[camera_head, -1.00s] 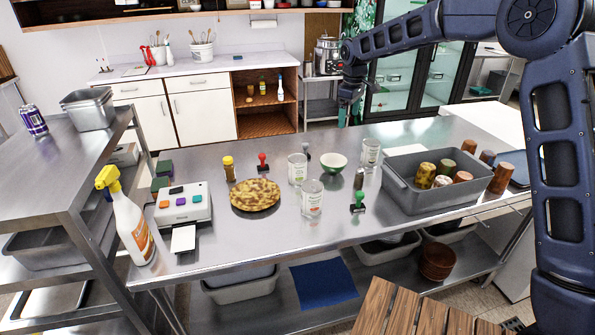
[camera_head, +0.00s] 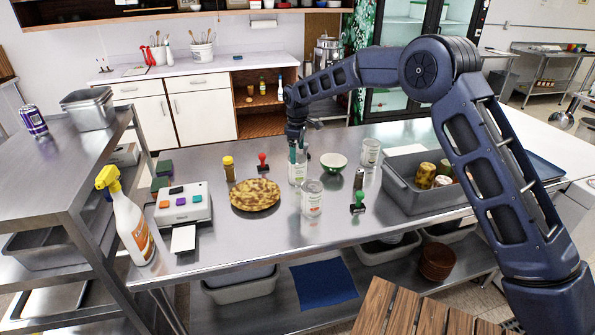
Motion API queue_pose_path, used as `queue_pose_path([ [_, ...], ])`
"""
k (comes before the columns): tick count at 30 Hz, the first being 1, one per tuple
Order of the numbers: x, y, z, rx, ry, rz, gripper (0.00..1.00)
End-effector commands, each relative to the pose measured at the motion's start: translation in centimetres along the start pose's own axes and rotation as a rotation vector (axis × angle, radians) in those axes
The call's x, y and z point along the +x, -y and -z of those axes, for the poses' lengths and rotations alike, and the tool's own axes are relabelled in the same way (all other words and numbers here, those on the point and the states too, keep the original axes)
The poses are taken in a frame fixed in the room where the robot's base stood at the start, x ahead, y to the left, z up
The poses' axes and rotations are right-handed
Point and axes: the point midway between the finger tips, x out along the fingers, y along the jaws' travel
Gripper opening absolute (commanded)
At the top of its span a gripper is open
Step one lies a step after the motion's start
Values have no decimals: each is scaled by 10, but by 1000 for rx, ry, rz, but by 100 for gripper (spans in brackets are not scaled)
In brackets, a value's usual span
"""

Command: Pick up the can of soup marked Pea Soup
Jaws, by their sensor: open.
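Three pale-labelled metal cans stand upright on the steel table. The back-left can (camera_head: 297,174) is directly under my gripper (camera_head: 297,154). The front can (camera_head: 312,199) stands just in front and to the right of it. The labels are too small to read, so I cannot tell which one says Pea Soup. My gripper points down with its open fingers at the top of the back-left can, partly hiding its rim. I cannot tell whether they touch it.
A flat round pie (camera_head: 255,195) lies left of the cans. A green bowl (camera_head: 333,163) and a green-handled stamp (camera_head: 358,203) are to their right. A red stamp (camera_head: 263,163) stands behind. The grey tub (camera_head: 405,195) holds more cans.

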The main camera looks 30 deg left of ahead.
Motion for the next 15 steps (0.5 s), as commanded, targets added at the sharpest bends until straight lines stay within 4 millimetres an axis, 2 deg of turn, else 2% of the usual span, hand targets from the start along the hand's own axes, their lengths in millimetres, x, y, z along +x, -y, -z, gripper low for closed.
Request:
queue_pose_path([
  [2, 9, 0, 0, 0, 1, 1, 93],
  [8, 20, -1, 0, 1, 0, 1, 93],
  [15, 51, -5, 1, 0, 1, 1, 93],
])
